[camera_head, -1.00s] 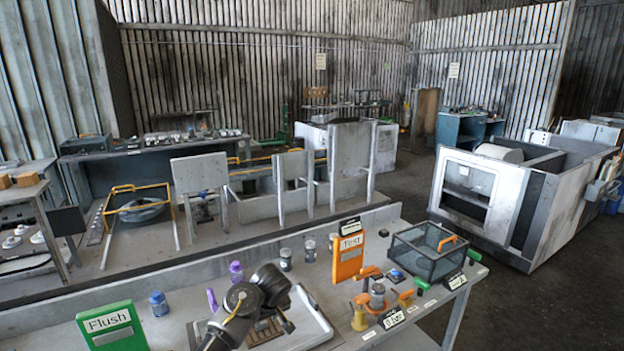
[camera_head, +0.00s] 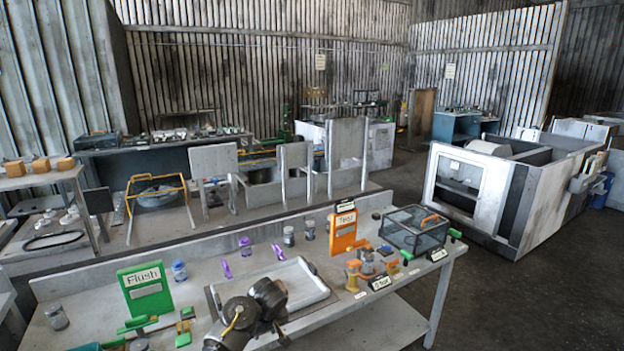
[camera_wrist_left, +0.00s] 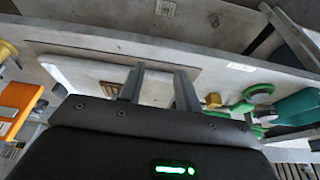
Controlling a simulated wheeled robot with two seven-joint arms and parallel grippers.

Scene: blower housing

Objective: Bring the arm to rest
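My left arm comes into the head view at the bottom centre, with its dark left gripper (camera_head: 268,302) in front of and over the near part of the pale tray (camera_head: 305,285) on the bench. The fingertips are hard to make out there. In the left wrist view the two grey fingers of the left gripper (camera_wrist_left: 159,72) stand apart with nothing between them. The gripper is open and empty, with the bench behind it. My right gripper is in neither view.
On the bench (camera_head: 375,285) stand a green "Flush" sign (camera_head: 147,290), an orange "Test" sign (camera_head: 343,232), a clear dark-framed box (camera_head: 413,232) and several small jars. Green-handled parts (camera_head: 135,325) lie at the front left. Open floor (camera_head: 510,310) is at right.

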